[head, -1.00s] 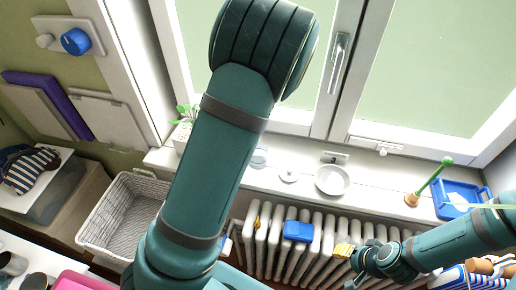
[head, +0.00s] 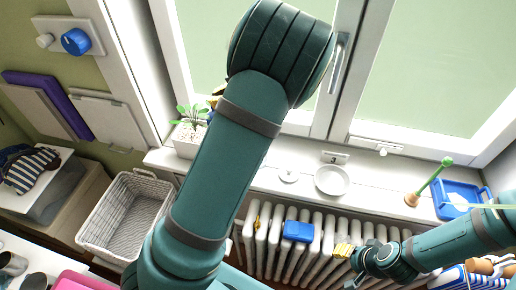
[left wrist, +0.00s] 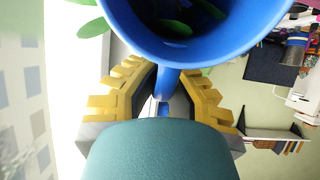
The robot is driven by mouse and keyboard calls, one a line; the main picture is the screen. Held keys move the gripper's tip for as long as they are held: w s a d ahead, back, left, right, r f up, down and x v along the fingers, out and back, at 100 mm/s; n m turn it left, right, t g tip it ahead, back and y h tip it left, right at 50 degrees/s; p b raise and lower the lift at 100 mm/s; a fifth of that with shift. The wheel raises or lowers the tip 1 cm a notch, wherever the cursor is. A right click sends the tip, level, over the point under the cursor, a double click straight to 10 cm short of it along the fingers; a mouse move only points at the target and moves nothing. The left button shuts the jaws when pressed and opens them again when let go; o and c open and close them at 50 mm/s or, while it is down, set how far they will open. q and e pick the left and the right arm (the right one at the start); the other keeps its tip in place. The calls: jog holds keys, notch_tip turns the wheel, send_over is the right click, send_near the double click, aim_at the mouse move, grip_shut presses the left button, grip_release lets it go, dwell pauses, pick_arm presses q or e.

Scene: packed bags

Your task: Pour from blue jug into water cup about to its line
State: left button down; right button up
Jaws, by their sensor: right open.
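The blue jug (left wrist: 165,50) fills the top of the left wrist view, its round mouth toward the camera. The yellow fingers of my left gripper (left wrist: 162,84) are closed in on both sides of its blue handle. In the head view my left arm covers nearly all of the jug and gripper; only a small bit of yellow shows beside the arm near the plant. My right gripper (head: 343,251) is open and empty in front of the radiator. I cannot make out the water cup in the present frames.
A potted plant (head: 189,133) stands at the left end of the windowsill. A small white dish (head: 289,175), a white plate (head: 332,181), a green-handled plunger (head: 428,183) and a blue tray (head: 447,207) are on the sill. A blue box (head: 298,231) hangs on the radiator (head: 273,245).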

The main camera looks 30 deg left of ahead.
pick_arm(q)
jog(key=shift+w+d+f+y, duration=0.1)
jog(key=shift+w+d+y, duration=0.05)
jog(key=shift+d+y, duration=0.4)
dwell(0.7)
jog(key=shift+w+d+f+y+b, duration=0.1)
jog(key=shift+d+y+b, duration=0.15)
jog(key=shift+y+b, duration=0.15)
jog(key=shift+d+f+g+y+b, duration=0.1)
jog(key=shift+g+y+b, duration=0.2)
jog(key=shift+b, duration=0.2)
